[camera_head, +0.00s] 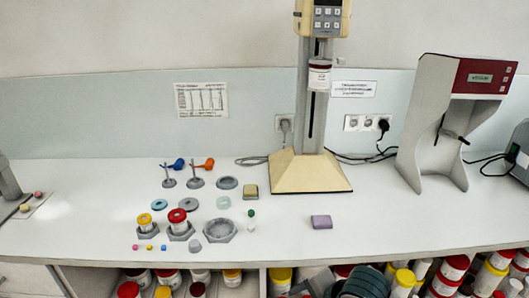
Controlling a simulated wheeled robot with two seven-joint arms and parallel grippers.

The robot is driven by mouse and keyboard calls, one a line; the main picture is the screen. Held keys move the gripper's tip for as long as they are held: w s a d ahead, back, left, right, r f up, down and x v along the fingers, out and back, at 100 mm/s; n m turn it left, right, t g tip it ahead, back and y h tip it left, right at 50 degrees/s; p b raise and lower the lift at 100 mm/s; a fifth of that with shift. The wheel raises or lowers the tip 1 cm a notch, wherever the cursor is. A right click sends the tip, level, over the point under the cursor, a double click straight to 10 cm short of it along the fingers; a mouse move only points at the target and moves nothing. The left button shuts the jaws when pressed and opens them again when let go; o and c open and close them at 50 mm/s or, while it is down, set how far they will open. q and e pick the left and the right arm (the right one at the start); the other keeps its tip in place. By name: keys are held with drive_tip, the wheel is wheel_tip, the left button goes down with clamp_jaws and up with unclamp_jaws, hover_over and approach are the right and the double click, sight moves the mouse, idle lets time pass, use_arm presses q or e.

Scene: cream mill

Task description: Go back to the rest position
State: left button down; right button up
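Neither of my grippers is in view, and no part of my arms shows in the head view. The white counter (300,225) lies in front of me. The cream mill stand (311,172) stands at its back, with a keypad head (323,14) on its column. A white jar with a dark red label (319,75) is on the column below the head. Two jars stand in grey hexagonal holders, one with a yellow lid (144,218) and one with a red lid (178,215).
A red-and-grey machine (455,120) stands at the right. Loose grey discs, a hexagonal tray (220,231), small coloured blocks and a purple block (321,222) lie on the counter. A grey device (8,180) is at the left edge. Lidded jars fill shelves below. The counter's front right is clear.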

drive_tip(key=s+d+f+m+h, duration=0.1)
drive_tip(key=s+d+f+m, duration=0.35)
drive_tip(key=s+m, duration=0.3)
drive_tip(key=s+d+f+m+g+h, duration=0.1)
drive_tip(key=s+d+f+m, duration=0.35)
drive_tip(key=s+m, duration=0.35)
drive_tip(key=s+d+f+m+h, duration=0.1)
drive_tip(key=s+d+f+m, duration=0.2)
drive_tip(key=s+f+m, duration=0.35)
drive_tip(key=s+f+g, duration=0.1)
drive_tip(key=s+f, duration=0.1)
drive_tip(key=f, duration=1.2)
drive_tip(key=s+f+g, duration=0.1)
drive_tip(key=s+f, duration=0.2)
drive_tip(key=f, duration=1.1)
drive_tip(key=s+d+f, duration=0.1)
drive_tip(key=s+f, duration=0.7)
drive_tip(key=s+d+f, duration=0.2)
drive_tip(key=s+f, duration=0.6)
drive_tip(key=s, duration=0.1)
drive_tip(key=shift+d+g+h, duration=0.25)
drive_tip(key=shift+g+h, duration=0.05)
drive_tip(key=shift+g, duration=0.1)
